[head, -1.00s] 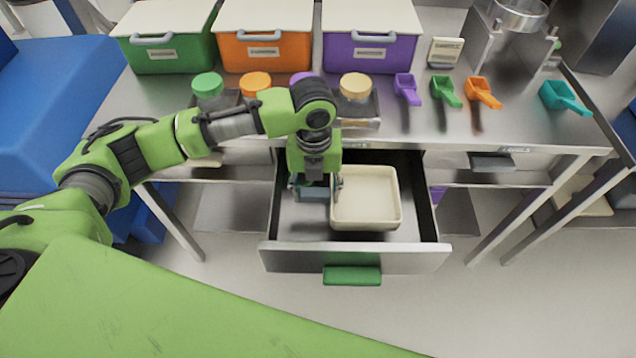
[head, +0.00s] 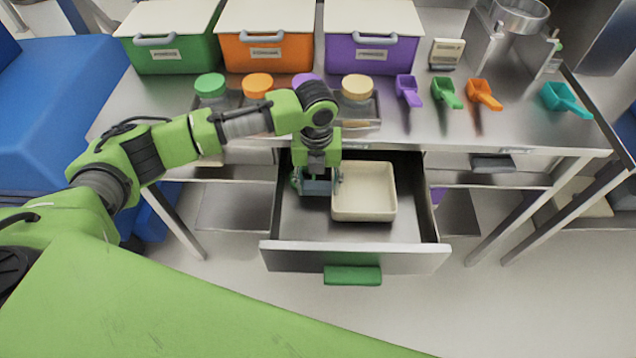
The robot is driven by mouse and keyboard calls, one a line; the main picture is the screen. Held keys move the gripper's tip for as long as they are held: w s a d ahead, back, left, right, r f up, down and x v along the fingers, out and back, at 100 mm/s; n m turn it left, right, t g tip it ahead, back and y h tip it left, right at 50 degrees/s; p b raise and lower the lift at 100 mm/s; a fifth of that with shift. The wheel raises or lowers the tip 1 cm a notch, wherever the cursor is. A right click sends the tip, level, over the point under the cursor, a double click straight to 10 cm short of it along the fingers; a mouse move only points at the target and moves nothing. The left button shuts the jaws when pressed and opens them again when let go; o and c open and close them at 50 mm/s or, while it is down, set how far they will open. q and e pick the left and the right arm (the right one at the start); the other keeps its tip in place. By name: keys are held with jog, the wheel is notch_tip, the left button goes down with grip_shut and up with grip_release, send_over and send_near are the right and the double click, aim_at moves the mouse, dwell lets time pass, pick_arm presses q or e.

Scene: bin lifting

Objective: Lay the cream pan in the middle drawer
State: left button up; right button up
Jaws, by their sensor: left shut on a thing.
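The cream pan (head: 364,192) is a shallow rectangular tray. It is level inside the open middle drawer (head: 291,226), right of the drawer's centre. Whether its base touches the drawer floor I cannot tell. My left gripper (head: 318,190) points down into the drawer at the pan's left edge and is shut on that wall. The fingertips are partly hidden by the gripper itself. My right gripper is not in view.
The drawer has a green handle (head: 352,275) at its front. Above it, the steel table (head: 410,128) holds lidded bins, jars and several coloured scoops. A closed drawer with a dark handle (head: 492,163) is to the right. Drawer floor shows left of and below the pan.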

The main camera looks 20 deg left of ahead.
pick_arm(q)
jog(key=shift+s+f, duration=0.35)
jog(key=shift+f, duration=0.25)
jog(key=o, duration=1.1)
jog(key=shift+s+f, duration=0.1)
jog(key=shift+r, duration=0.55)
notch_tip(320, 180, up, 13)
jog(key=shift+w+f, duration=0.2)
jog(key=shift+w, duration=0.15)
jog(key=shift+a, duration=0.1)
